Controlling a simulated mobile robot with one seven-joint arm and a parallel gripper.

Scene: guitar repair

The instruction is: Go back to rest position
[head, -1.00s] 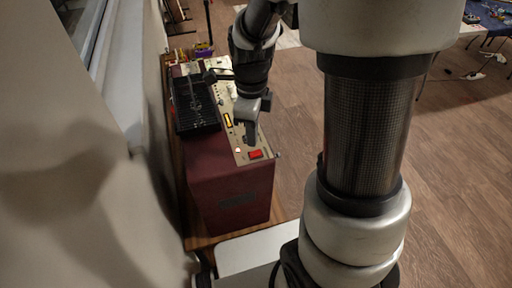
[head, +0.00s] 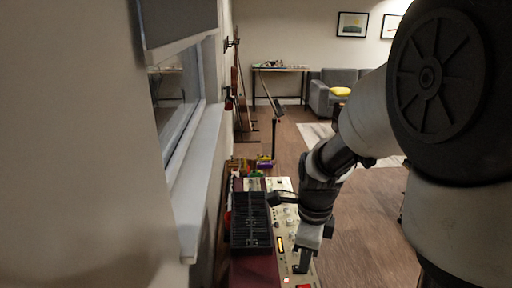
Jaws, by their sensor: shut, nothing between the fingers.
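My gripper (head: 302,262) is in the head view at the lower middle. It points down, shut and empty, over the front part of the cream control panel (head: 283,210) of a dark red machine (head: 256,272). The picture does not show clearly whether the fingertips touch the panel. My arm comes in from the right and hides part of the panel's right side. A red button (head: 303,286) shows at the bottom edge, just below the gripper. A small lit light (head: 286,280) is to its left.
A black slotted rack (head: 251,222) lies on the machine, left of the panel. A wall and window sill (head: 200,165) stand close on the left. Colourful boxes (head: 264,162) and a stand (head: 274,138) are behind. Open wooden floor (head: 370,212) lies to the right, a sofa (head: 337,88) far back.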

